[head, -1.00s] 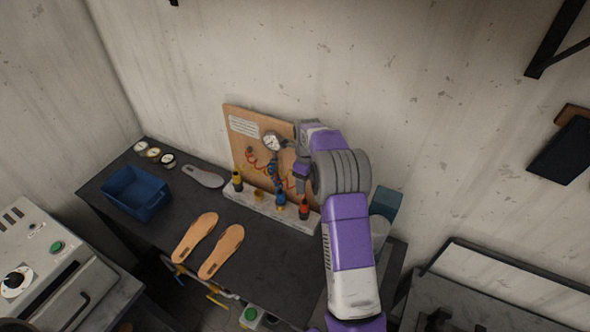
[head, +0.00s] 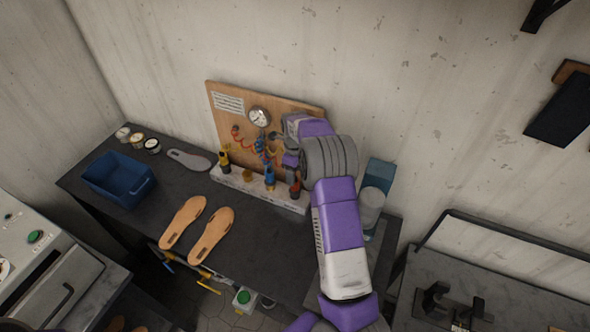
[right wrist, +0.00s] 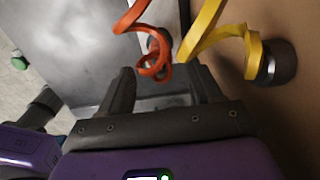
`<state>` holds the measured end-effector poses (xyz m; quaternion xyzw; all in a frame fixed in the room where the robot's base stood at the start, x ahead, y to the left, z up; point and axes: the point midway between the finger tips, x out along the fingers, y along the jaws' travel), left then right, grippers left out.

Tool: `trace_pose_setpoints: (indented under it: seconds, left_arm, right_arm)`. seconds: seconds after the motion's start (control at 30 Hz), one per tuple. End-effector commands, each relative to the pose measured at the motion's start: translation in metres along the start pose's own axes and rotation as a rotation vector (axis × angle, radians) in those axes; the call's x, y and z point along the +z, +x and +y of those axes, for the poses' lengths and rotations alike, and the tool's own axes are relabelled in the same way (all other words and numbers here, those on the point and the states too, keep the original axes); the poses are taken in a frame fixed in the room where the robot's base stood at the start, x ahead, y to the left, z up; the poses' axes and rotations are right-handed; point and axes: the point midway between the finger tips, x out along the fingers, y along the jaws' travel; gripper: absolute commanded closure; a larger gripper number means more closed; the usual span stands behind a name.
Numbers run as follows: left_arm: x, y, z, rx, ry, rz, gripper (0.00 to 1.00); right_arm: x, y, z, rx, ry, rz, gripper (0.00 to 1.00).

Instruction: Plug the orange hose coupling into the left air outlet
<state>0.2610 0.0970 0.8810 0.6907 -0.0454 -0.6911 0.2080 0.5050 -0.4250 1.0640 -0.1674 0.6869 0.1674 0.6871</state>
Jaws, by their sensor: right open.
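The upright wooden board (head: 240,112) carries a pressure gauge (head: 260,117) and coiled red and blue hoses. A pale block (head: 232,181) in front of it holds several coloured couplings, including a red-orange one (head: 295,188) at its right end. My right gripper (head: 291,155) is at the board's right side, partly hidden by its own wrist. In the right wrist view its two dark fingers (right wrist: 160,78) are apart with nothing clearly held. A coiled orange hose (right wrist: 152,62) hangs just beyond the fingertips. The left outlet cannot be made out for certain. My left gripper is out of view.
A yellow hose (right wrist: 205,28) ends at a round metal fitting (right wrist: 279,62) close to the right finger in the wrist view. Two tan soles (head: 210,237), a blue bin (head: 118,180) and a grey sole (head: 188,160) lie on the dark bench (head: 255,235).

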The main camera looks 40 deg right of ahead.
Motion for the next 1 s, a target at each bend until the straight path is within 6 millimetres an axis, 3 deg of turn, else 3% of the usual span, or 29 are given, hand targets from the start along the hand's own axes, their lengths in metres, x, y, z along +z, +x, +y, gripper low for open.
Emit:
trace_pose_setpoints:
  seconds: [0.5,0.9,1.0]
  left_arm:
    - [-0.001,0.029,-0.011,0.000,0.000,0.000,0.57]
    - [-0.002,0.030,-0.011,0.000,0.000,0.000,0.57]
    - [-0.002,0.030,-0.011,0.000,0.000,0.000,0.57]
  right_arm:
    - [0.000,0.051,0.000,0.001,-0.001,0.001,0.36]
    - [0.000,0.055,0.000,0.000,0.000,0.000,0.36]
    - [0.000,0.055,0.000,0.000,0.000,0.000,0.52]
